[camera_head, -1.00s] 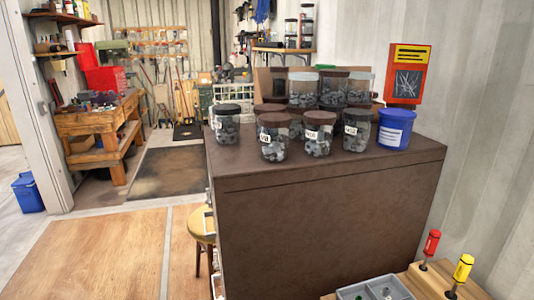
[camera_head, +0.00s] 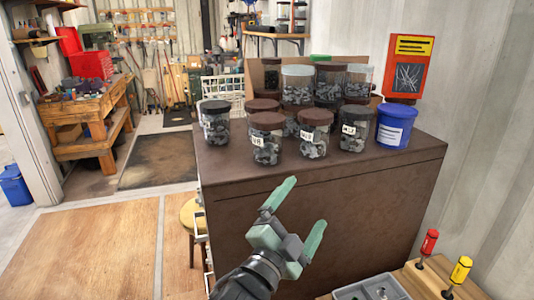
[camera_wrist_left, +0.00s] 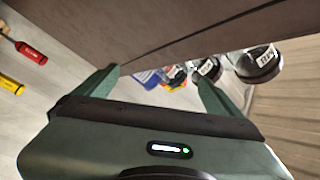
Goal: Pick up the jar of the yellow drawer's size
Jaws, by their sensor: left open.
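Several clear jars of grey hardware with dark lids stand on top of the brown cabinet (camera_head: 310,215). In the front row are a left labelled jar (camera_head: 267,145), a middle labelled jar (camera_head: 314,140) and a right labelled jar (camera_head: 354,135). A black-lidded jar (camera_head: 216,128) stands at the left. The label writing is too small to read surely. My left gripper (camera_head: 303,206) is open and empty, in front of the cabinet below the jars. The left wrist view shows its fingers (camera_wrist_left: 158,88) and a jar (camera_wrist_left: 258,65) beyond. The yellow drawer is not seen. My right gripper is not in view.
A blue tub (camera_head: 394,127) stands right of the jars, by an orange box (camera_head: 408,68). More jars are stacked behind. A red screwdriver (camera_head: 429,241), a yellow screwdriver (camera_head: 460,269) and a grey tray (camera_head: 370,288) are at the lower right. A stool (camera_head: 192,217) stands left.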

